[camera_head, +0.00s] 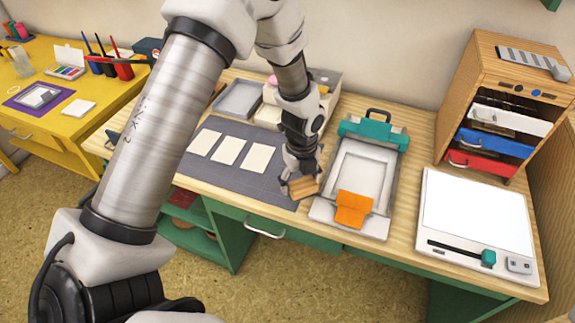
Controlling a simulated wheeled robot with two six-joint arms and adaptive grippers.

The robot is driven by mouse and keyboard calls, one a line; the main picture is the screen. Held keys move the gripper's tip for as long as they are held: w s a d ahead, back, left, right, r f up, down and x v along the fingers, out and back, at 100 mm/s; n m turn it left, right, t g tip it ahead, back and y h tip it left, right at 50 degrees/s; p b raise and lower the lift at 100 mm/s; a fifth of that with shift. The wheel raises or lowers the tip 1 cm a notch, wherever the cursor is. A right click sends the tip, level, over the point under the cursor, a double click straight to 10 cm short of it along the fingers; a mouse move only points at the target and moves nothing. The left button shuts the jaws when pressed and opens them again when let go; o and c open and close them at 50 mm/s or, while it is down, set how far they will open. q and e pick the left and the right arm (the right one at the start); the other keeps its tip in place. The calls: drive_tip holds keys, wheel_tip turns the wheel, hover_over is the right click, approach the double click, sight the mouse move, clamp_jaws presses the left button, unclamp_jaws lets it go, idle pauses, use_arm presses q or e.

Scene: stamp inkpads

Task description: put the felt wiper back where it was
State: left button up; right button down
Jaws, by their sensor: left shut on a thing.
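My left gripper (300,175) reaches down from above and is shut on a small tan block (304,187), which looks like the felt wiper. The block is at the right edge of the dark grey mat (228,178), close to the left side of the grey press frame. I cannot tell whether it touches the mat or is held just above it. Its underside is hidden. My right gripper is not in view.
The grey press frame (335,205) has a teal clamp and an orange tab. Three white cards (229,151) lie on the mat. A grey tray (238,98) stands behind it. A white board (476,215) and a wooden drawer cabinet (484,72) stand at right.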

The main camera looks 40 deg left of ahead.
use_arm(q)
drive_tip(key=w+a, duration=0.1)
drive_tip(key=a, duration=0.1)
drive_tip(key=w+a, duration=0.2)
drive_tip(key=w+a+p, duration=0.1)
drive_tip(key=w+a, duration=0.1)
drive_tip(key=shift+w+a+f, duration=0.15)
drive_tip(key=shift+a+f, duration=0.4)
drive_tip(key=shift+f, duration=0.1)
wheel_tip(320, 180, down, 3)
drive_tip(key=shift+r+p, duration=0.2)
drive_tip(key=shift+p, duration=0.25)
drive_tip(key=shift+w+f, duration=0.1)
drive_tip(key=shift+f, duration=0.3)
drive_tip(key=o, duration=1.1)
